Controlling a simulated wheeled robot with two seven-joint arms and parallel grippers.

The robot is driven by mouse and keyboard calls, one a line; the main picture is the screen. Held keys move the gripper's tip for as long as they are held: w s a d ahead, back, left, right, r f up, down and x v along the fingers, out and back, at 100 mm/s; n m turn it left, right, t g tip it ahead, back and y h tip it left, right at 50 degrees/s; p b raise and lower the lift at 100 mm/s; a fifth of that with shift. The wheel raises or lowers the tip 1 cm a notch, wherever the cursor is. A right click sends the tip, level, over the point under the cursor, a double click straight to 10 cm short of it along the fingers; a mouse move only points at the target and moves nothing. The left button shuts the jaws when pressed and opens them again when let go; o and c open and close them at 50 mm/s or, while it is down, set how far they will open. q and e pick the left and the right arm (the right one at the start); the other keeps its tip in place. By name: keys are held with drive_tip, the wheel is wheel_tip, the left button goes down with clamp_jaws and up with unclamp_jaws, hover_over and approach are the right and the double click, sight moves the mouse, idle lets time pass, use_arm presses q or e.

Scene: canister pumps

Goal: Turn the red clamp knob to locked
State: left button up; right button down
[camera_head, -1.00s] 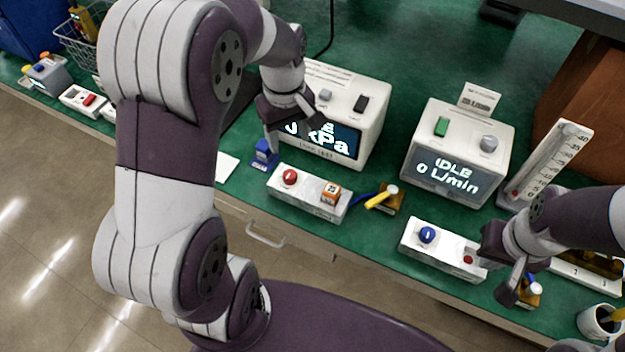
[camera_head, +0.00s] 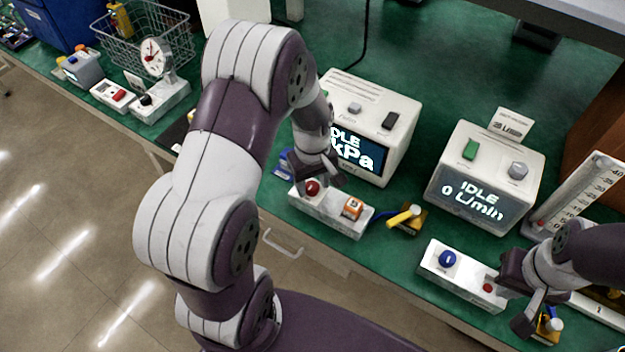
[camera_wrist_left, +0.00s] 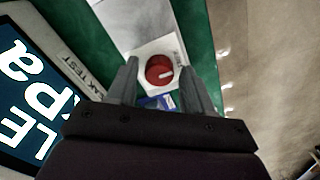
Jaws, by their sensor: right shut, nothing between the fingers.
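The red clamp knob (camera_head: 312,187) sits at the left end of a white box (camera_head: 327,211) in front of the pressure pump. My left gripper (camera_head: 318,178) is over the knob in the head view. In the left wrist view its two fingers (camera_wrist_left: 158,66) are spread, one on each side of the knob; contact cannot be told. My right gripper (camera_head: 530,308) is shut and empty at the right, by the end of the box with the blue knob (camera_head: 447,259).
The pressure pump (camera_head: 375,120) stands behind the white box, with a flow pump (camera_head: 485,178) to its right. An orange block (camera_head: 352,207) is on the box's right end. A yellow-handled valve (camera_head: 406,217) lies beside it. A wire basket (camera_head: 140,40) is at back left.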

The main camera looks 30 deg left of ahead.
use_arm(q)
drive_tip(key=c, duration=0.7)
drive_tip(key=shift+c, duration=0.2)
drive_tip(key=m+p, duration=0.2)
drive_tip(key=m, duration=0.1)
drive_tip(key=shift+r, duration=0.2)
drive_tip(key=m+p, duration=0.2)
drive_tip(key=m, duration=0.3)
drive_tip(key=shift+m, duration=0.4)
drive_tip(key=m+p, duration=0.2)
drive_tip(key=m, duration=0.2)
drive_tip(key=shift+w+a+m, duration=0.1)
drive_tip(key=shift+m, duration=0.2)
drive_tip(key=shift+f+m+p, duration=0.1)
drive_tip(key=shift+m+p, duration=0.55)
drive_tip(key=shift+m, duration=1.55)
